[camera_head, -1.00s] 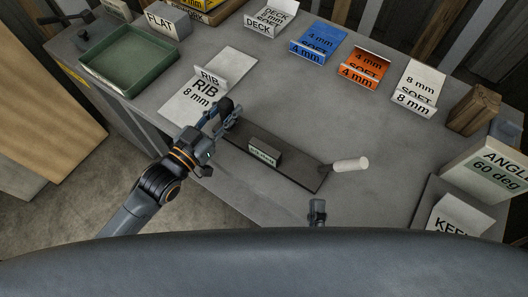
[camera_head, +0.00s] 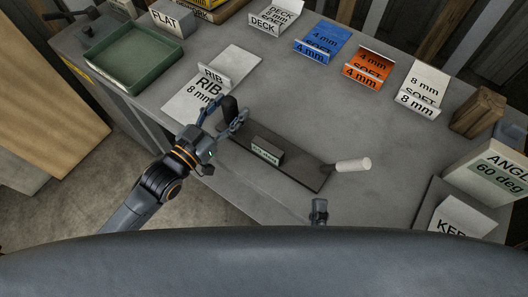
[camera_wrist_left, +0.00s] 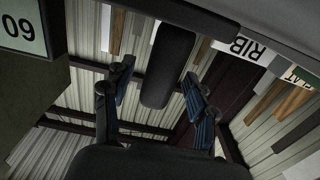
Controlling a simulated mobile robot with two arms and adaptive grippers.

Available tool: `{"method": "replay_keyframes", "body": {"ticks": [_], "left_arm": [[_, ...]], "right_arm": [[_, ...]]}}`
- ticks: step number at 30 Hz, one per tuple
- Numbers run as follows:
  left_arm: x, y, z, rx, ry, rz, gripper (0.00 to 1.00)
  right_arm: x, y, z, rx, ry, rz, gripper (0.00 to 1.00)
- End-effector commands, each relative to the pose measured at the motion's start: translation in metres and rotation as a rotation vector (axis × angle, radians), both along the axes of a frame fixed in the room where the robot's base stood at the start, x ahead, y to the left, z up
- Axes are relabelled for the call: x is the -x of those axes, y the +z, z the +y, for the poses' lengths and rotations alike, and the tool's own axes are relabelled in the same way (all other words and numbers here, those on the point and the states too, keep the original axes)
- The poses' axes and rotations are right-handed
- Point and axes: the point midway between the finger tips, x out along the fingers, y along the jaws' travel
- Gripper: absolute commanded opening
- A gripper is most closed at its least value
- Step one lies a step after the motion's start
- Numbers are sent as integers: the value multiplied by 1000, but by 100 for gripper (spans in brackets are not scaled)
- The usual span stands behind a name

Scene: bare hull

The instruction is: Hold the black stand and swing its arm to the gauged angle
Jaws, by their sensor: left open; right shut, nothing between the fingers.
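The black stand has a flat dark base (camera_head: 295,172) on the grey bench, with a small labelled block (camera_head: 267,150) on it whose text is too small to read. A black upright post (camera_head: 230,107) stands at its left end, and a pale handle (camera_head: 352,165) sticks out at its right end. My left gripper (camera_head: 224,116) is open at the post. In the left wrist view the post (camera_wrist_left: 168,65) shows between the spread fingers, with gaps on both sides. My right gripper (camera_head: 319,208) is shut and empty at the bench's near side, apart from the base.
An "ANGLE 60 deg" sign (camera_head: 492,172) and a "KEEL" sign (camera_head: 457,219) stand at the right. A RIB card (camera_head: 211,82), blue card (camera_head: 321,40), orange card (camera_head: 368,68), white 8 mm card (camera_head: 423,89) and green tray (camera_head: 133,56) lie further back.

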Motion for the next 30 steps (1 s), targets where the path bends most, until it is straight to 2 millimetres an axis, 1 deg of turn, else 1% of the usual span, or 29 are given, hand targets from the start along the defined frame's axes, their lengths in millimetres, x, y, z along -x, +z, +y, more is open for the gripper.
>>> {"method": "replay_keyframes", "body": {"ticks": [5,12,16,22,30], "left_arm": [[22,-2,15,-3,-1,4,57],[64,-2,46,-3,-1,5,57],[80,-2,58,-3,0,5,57],[93,0,67,-1,-1,1,57],[95,0,69,0,-1,0,57]], "right_arm": [[0,0,0,0,0,0,0],[0,0,0,0,0,0,0],[0,0,0,0,0,0,0],[0,0,0,0,0,0,0],[0,0,0,0,0,0,0]]}}
